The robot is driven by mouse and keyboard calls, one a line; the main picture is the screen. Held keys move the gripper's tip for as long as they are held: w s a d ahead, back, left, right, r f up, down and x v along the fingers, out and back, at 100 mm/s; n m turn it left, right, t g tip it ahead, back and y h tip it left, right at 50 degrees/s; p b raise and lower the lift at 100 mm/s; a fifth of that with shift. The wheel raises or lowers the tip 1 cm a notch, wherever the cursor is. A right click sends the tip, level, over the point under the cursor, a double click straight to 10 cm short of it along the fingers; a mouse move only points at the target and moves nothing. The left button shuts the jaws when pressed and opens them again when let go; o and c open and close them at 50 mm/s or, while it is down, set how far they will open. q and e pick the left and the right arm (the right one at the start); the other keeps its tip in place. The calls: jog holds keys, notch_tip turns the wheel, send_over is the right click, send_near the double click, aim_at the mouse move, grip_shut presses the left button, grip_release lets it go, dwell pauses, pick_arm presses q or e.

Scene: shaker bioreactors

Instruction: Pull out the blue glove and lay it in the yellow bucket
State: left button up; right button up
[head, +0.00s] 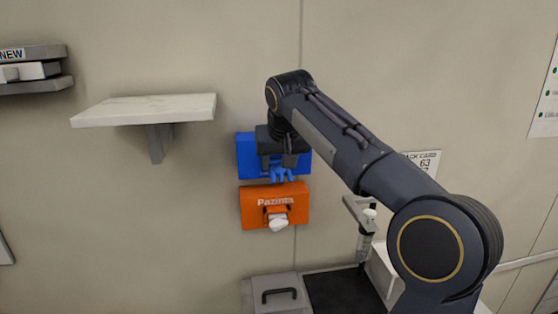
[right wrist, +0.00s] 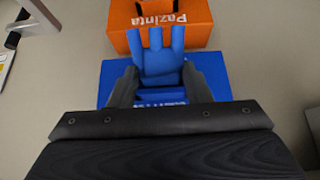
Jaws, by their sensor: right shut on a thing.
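The blue glove (head: 281,174) hangs with its fingers downward in front of the blue glove box (head: 246,155) on the wall. My right gripper (head: 282,162) is at that box and is shut on the glove. In the right wrist view the glove (right wrist: 160,62) shows between the two fingers of the gripper (right wrist: 167,85), over the blue box (right wrist: 112,72). The gripper hides the box's opening in part, so I cannot tell whether the glove is fully clear of it. The yellow bucket is not in view. My left gripper is not in view.
An orange box (head: 250,208) with a white glove (head: 279,222) in its opening is on the wall just below. A pale shelf (head: 145,108) juts out at the left. A grey lidded case (head: 262,284) with a black handle stands below. A wall card (head: 424,160) is behind my right arm.

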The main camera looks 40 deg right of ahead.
aim_at(284, 172)
jog(key=shift+s+a, duration=0.2)
jog(key=shift+s, duration=0.15)
jog(key=shift+s+a, duration=0.2)
jog(key=shift+s, duration=0.15)
jog(key=shift+s+a+b, duration=0.1)
jog(key=shift+s+b, duration=0.05)
jog(key=shift+b, duration=0.15)
jog(key=shift+s+a, duration=0.2)
jog(key=shift+s, duration=0.15)
jog(key=shift+s, duration=0.1)
jog(key=shift+s+a+b, duration=0.35)
jog(key=shift+s, duration=0.3)
jog(key=shift+s+a+b, duration=0.3)
jog(key=shift+s+a, duration=0.05)
jog(key=shift+s, duration=0.25)
